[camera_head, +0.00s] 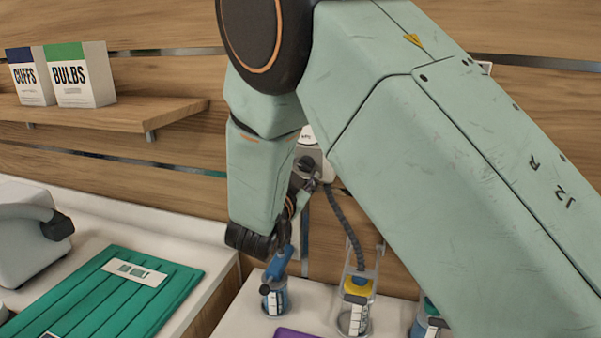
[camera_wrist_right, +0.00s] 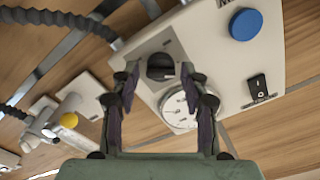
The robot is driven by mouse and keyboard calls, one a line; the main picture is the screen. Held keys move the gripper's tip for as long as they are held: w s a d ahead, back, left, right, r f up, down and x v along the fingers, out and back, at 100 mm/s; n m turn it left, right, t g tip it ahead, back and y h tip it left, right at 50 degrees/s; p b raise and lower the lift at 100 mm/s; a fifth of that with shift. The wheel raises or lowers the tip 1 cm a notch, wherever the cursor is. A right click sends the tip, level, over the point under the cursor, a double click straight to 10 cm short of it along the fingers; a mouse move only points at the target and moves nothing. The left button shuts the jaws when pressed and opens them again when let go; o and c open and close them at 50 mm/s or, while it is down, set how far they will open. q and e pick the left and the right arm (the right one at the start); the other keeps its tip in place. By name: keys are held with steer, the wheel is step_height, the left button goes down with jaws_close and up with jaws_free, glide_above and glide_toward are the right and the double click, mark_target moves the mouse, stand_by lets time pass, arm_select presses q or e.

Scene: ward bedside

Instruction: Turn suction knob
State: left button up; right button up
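The suction knob (camera_wrist_right: 160,67) is a dark round knob on a cream wall unit (camera_wrist_right: 222,55), beside a round white dial gauge (camera_wrist_right: 180,111). In the wrist view my right gripper (camera_wrist_right: 160,72) is open, with one fingertip on each side of the knob. Gaps show between the tips and the knob; the distance in depth is unclear. In the head view my right arm covers most of the unit (camera_head: 309,147), and the right gripper (camera_head: 300,190) is seen partly, just in front of it. My left gripper is not in view.
The unit also has a blue cap (camera_wrist_right: 245,24) and a black switch (camera_wrist_right: 258,87). A dark corrugated hose (camera_head: 346,218) hangs to a yellow-topped canister (camera_head: 357,287). A green folded cloth (camera_head: 110,295) lies at left.

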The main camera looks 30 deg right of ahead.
steer(key=shift+o, duration=0.5)
steer(key=shift+r, duration=0.1)
step_height(320, 180, up, 10)
stand_by(0.4)
